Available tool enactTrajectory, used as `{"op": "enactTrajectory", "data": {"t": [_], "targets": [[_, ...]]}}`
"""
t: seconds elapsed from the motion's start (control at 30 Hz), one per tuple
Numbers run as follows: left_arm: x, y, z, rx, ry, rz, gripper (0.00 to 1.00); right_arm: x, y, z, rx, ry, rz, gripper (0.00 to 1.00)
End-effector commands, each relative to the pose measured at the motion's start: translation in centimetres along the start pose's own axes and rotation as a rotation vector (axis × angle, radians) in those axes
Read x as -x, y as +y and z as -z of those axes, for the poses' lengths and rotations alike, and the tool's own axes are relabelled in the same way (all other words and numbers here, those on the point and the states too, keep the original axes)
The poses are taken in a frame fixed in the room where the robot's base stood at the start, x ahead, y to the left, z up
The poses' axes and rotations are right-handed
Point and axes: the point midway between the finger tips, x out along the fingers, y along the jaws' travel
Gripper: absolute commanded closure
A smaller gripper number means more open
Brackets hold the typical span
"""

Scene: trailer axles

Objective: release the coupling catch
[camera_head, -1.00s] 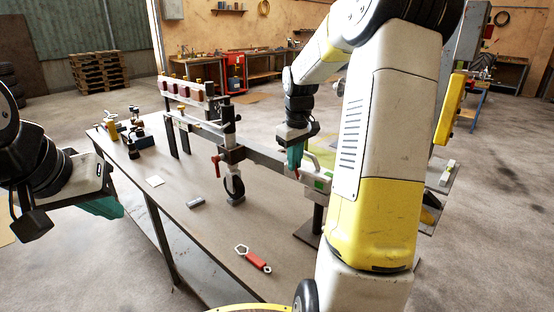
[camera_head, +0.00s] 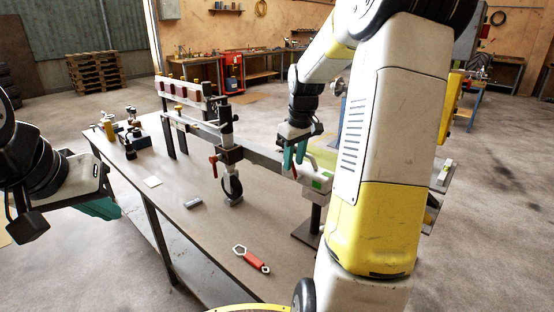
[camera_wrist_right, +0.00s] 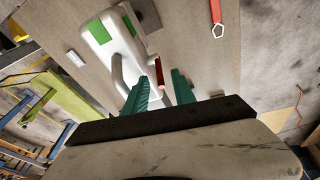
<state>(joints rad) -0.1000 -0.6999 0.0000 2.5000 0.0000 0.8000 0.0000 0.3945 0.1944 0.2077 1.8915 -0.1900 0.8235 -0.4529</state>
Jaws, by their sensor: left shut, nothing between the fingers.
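The trailer coupling (camera_head: 316,180) is a white body with green patches at the near end of the drawbar; it also shows in the right wrist view (camera_wrist_right: 110,42). A white handle (camera_wrist_right: 125,80) curves along it, and a small red catch (camera_wrist_right: 160,78) lies next to the handle. My right gripper (camera_head: 294,157) points down over the coupling. Its teal fingers (camera_wrist_right: 160,92) are apart, with the red catch showing in the gap between them. I cannot tell whether either finger touches it. My left gripper (camera_head: 110,208) is shut and empty, left of the bench.
A red-handled wrench (camera_head: 252,259), a grey block (camera_head: 193,203) and a white card (camera_head: 152,182) lie on the bench (camera_head: 215,240). The jockey wheel (camera_head: 232,188) with a red lever stands left of the coupling. Small brass fittings (camera_head: 108,128) sit at the far left.

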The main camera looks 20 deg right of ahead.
Motion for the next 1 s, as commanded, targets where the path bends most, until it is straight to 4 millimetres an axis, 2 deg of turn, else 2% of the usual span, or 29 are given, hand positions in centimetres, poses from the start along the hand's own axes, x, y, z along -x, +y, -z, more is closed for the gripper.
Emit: {"op": "enactTrajectory", "data": {"t": [0.2,0.4,1.0], "targets": [[0.0,0.0,0.0,0.0,0.0,0.0,1.0,3.8,0.1,0.1,-0.001,0.005,-0.004,0.68],[0.0,0.0,0.0,0.0,0.0,0.0,1.0,6.4,0.0,0.1,-0.001,0.003,-0.002,0.68],[0.0,0.0,0.0,0.0,0.0,0.0,1.0,7.3,-0.4,-0.1,-0.001,0.005,-0.002,0.68]]}}
